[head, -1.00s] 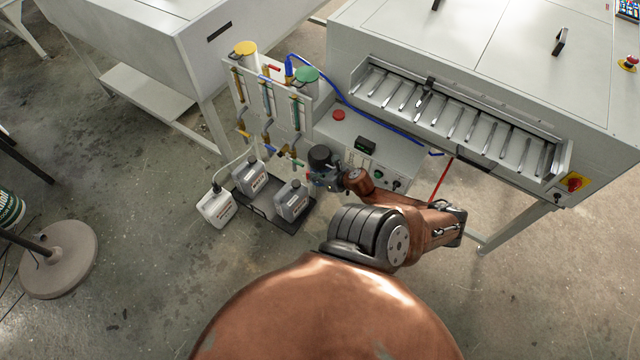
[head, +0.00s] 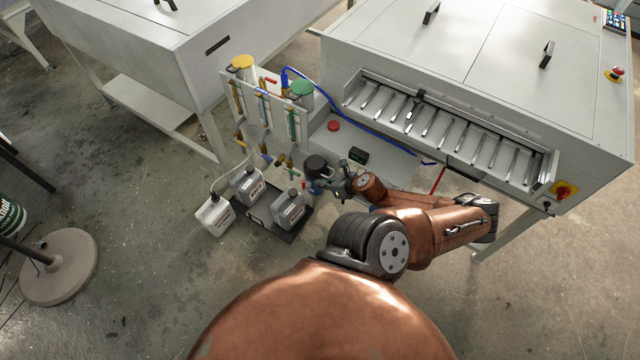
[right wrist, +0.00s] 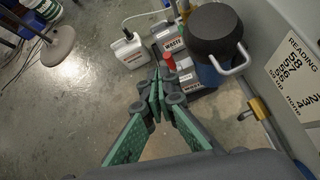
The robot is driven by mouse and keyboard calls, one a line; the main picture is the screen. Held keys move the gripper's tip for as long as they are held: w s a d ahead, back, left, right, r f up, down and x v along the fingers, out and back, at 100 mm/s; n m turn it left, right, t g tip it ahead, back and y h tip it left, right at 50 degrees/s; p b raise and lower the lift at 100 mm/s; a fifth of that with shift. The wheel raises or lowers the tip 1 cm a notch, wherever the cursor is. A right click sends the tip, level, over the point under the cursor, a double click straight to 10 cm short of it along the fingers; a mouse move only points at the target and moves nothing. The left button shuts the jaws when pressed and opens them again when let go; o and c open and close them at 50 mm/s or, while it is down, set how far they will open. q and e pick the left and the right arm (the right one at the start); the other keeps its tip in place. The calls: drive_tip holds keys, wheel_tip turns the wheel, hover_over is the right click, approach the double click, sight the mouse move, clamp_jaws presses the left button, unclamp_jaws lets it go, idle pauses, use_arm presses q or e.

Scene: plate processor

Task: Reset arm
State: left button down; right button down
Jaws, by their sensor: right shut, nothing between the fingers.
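My right arm reaches from the bottom of the head view, its copper forearm bent to the right and its wrist turned back left. My right gripper (head: 328,187) is beside the black-capped blue container (head: 315,162), partly hidden among dark parts. In the right wrist view, my right gripper (right wrist: 158,82) has its green-padded fingers together with nothing between them. The black-capped container (right wrist: 215,35) stands just right of and beyond the fingertips there. A red-tipped part (right wrist: 169,62) shows right behind the fingertips. My left gripper is not in view.
Several waste jugs (head: 288,208) stand in and beside a dark floor tray (head: 268,226). A valve panel (head: 268,105) with pipes stands behind. The plate processor (head: 480,75) with its slotted rack fills the upper right. A round stand base (head: 60,268) is at left. Open floor lies between.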

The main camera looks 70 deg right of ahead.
idle(0.3)
drive_tip(key=s+a+f+m+g, duration=0.2)
drive_tip(key=s+f+m, duration=0.5)
drive_tip(key=f, duration=0.6)
drive_tip(key=s+a+f+m+g, duration=0.2)
drive_tip(key=s+a+f+m, duration=0.15)
drive_tip(key=f+m, duration=0.75)
drive_tip(key=s+a+f+m+g+y, duration=0.1)
drive_tip(key=s+a+f+m, duration=0.2)
drive_tip(key=a+f, duration=0.3)
drive_tip(key=s+a+f+m+g+y, duration=0.1)
drive_tip(key=s+a+f+m, duration=0.3)
drive_tip(key=a, duration=0.6)
drive_tip(key=s+a+f+m+g, duration=0.2)
drive_tip(key=s+a+f+m, duration=0.2)
drive_tip(key=a+f, duration=0.4)
drive_tip(key=shift+a+m+g+y, duration=0.3)
drive_tip(key=shift+a+g+y, duration=0.1)
drive_tip(key=shift+a, duration=0.2)
drive_tip(key=shift+f, duration=0.1)
